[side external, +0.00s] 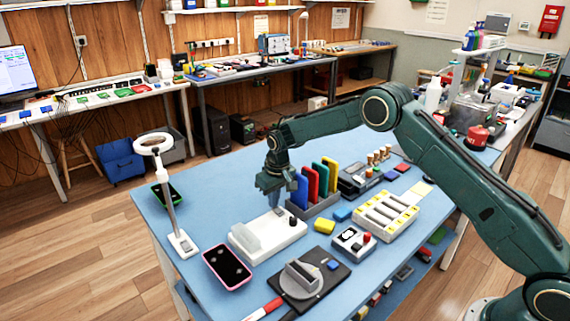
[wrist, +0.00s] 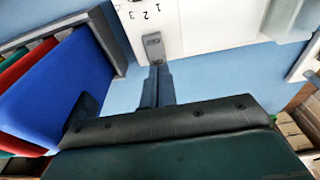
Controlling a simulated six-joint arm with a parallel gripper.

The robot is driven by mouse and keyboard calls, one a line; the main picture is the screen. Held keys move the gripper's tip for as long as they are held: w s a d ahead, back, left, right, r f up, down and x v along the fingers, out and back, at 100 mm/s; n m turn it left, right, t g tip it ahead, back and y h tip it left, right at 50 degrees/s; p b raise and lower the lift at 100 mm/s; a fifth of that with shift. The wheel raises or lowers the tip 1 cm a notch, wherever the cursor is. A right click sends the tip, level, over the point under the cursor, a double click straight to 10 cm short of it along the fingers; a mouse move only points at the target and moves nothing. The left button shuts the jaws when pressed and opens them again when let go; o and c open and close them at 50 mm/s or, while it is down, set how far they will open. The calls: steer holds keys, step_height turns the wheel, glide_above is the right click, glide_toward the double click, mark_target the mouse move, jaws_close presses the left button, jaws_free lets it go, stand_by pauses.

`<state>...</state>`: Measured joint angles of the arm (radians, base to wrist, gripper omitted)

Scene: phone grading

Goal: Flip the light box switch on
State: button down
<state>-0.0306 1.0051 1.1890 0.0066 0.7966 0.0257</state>
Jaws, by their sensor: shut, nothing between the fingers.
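A long white box (side external: 262,243) lies on the blue table, with a black knob (side external: 292,221) on its right end and a pale upright block on its left. My gripper (side external: 277,207) points down at the back edge of this box, fingers together and empty. In the wrist view my gripper (wrist: 155,62) reaches the edge of a white panel (wrist: 205,25) marked 1, 2, 3. A grey piece with two dots is at the fingertips; contact is unclear.
Blue, red, green and yellow upright slabs (side external: 315,183) stand in a rack close to the right of my gripper. A ring lamp (side external: 155,143) stands at left, a pink-edged phone (side external: 227,267) in front. A white slotted tray (side external: 387,213) is at right.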

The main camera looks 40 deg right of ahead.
steer(key=shift+f, duration=0.1)
steer(key=shift+r, duration=3.5)
steer(key=shift+r, duration=0.1)
